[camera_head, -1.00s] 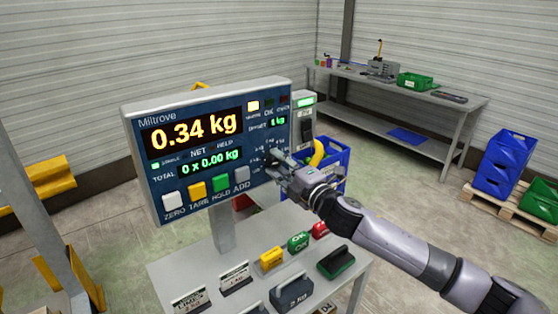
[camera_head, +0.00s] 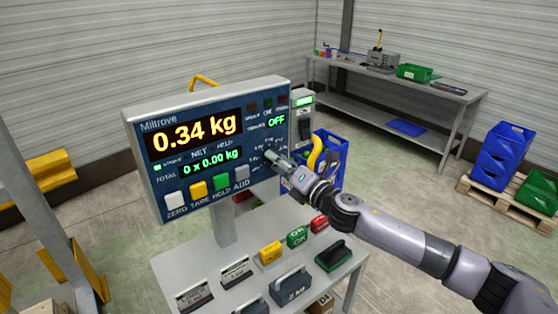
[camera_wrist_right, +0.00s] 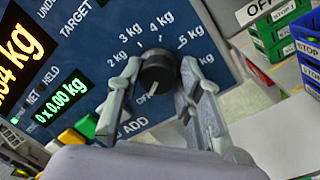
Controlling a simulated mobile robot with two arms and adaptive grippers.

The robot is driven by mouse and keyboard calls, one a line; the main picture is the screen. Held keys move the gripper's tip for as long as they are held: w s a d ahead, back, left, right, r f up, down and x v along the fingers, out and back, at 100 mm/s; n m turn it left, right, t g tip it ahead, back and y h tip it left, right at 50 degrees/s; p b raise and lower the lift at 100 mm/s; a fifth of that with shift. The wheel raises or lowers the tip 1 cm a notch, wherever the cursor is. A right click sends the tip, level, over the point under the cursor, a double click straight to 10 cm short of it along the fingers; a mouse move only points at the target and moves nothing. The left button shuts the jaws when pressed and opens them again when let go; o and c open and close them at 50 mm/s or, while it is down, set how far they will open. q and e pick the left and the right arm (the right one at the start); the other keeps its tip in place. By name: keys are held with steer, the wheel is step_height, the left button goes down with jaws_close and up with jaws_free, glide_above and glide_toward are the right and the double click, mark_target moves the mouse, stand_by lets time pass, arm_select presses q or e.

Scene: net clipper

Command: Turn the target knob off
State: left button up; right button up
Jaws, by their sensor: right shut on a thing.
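The weighing indicator (camera_head: 187,165) is a blue panel in a grey case; its large display reads 0.34 kg. Its small green target reading (camera_head: 277,120) says OFF. The target knob (camera_wrist_right: 157,70) is round and black, on a dial marked in kg. Its white pointer line points down toward the OFF mark (camera_wrist_right: 142,98). My right gripper (camera_head: 277,160) is at the panel's lower right, shut on the knob with one finger on each side. In the head view the gripper hides most of the knob. My left gripper is not in view.
Below the panel a grey table (camera_head: 240,262) holds yellow, green and red blocks, weights and small signs. A grey switch box (camera_head: 304,122) stands just right of the panel. A blue crate (camera_head: 330,155) is behind my right arm. A workbench (camera_head: 455,100) stands at the back.

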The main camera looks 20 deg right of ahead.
steer(key=shift+w+r, duration=0.1)
steer(key=shift+r, duration=0.3)
steer(key=o, duration=0.9)
steer(key=shift+o, duration=1)
steer(key=shift+a+f, duration=0.1)
steer(key=shift+f, duration=0.2)
steer(key=v, duration=1.2)
steer(key=shift+f, duration=0.1)
